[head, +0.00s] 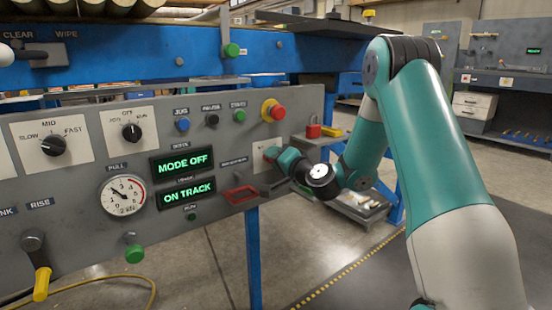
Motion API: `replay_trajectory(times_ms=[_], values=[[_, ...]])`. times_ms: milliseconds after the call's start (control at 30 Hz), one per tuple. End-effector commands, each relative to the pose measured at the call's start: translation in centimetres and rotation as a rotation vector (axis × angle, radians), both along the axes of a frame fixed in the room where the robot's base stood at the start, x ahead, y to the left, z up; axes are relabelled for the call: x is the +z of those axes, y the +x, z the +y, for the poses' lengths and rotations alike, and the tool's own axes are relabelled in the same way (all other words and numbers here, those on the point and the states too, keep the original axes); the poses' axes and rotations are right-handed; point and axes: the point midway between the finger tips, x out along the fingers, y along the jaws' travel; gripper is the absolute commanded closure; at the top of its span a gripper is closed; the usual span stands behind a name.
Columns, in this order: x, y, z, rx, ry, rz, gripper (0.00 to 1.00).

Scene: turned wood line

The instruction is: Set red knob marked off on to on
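A pale plate (261,152) sits at the right end of the grey control panel, below a red mushroom button on a yellow base. My gripper (275,155) is at this plate, reaching in from the right. A small bit of red shows at its tips. The red knob itself and its off and on marks are mostly hidden there, so I cannot tell which way it points. I cannot tell whether the fingers are open or closed on it. A green display (182,163) on the panel reads MODE OFF.
The red mushroom button (273,110) is close above my gripper. A red handle (240,194) sticks out below left. Black selector knobs (131,131) and a pull gauge (123,195) are further left. A red padlock (313,131) is to the right.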

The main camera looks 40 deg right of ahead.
Motion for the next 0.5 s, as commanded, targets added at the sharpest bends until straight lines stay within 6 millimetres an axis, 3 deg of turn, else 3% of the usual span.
replay_trajectory(times_ms=[400, 433, 500], values=[[0.01, -0.03, -0.22, -0.006, 0.007, -0.001, 0.86], [0.00, -0.03, -0.21, -0.006, 0.007, -0.001, 0.58], [0.00, -0.03, -0.19, -0.005, 0.007, -0.001, 0.42]])
